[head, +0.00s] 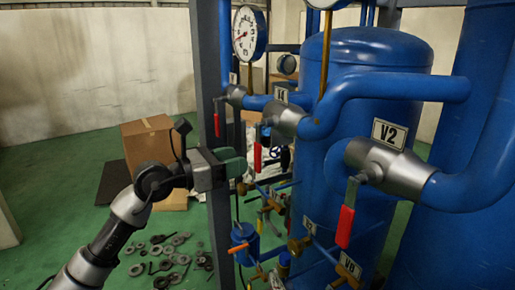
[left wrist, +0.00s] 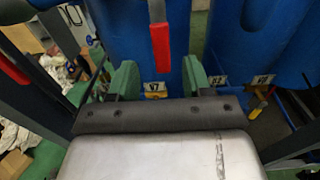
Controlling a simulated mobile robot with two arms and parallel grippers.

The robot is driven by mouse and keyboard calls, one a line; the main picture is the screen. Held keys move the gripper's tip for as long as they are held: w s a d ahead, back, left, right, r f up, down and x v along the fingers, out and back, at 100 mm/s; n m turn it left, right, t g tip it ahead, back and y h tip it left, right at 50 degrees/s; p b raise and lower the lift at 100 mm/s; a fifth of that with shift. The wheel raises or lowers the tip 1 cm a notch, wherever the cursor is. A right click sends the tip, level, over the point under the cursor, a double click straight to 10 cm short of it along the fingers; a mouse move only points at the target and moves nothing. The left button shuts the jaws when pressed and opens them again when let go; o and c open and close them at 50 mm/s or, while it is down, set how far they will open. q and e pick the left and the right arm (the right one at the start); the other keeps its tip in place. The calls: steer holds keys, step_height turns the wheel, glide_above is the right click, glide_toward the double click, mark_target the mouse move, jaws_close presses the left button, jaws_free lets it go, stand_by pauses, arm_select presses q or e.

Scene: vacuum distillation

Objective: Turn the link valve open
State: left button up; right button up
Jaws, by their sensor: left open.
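Three silver valves with hanging red levers show in the head view: a left valve (head: 235,95), a middle valve (head: 287,119) and the valve by the V2 label (head: 385,168). No readable label tells me which is the link valve. The middle valve's red lever (head: 257,157) hangs down just beyond my left gripper (head: 240,167). In the left wrist view, my left gripper (left wrist: 160,80) has its green fingers apart with nothing between them. A red lever (left wrist: 160,46) hangs ahead, lined up with the gap and apart from both fingers. My right gripper is not in view.
A large blue tank (head: 365,75) and thick blue pipes fill the right. A grey post (head: 210,60) stands close to my left gripper. Smaller valves and pipes lie below. A cardboard box (head: 147,143) and loose round parts (head: 170,255) are on the green floor.

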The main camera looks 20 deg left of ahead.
mark_target(256, 155)
arm_select(q)
steer(key=p+x, duration=0.2)
steer(key=x, duration=0.3)
steer(key=shift+w+d+r, duration=0.15)
steer(key=shift+w+d, duration=0.05)
steer(key=shift+d, duration=0.05)
steer(key=shift+w+d, duration=0.25)
steer(key=shift+w, duration=0.1)
steer(key=shift+c, duration=0.2)
jaws_close()
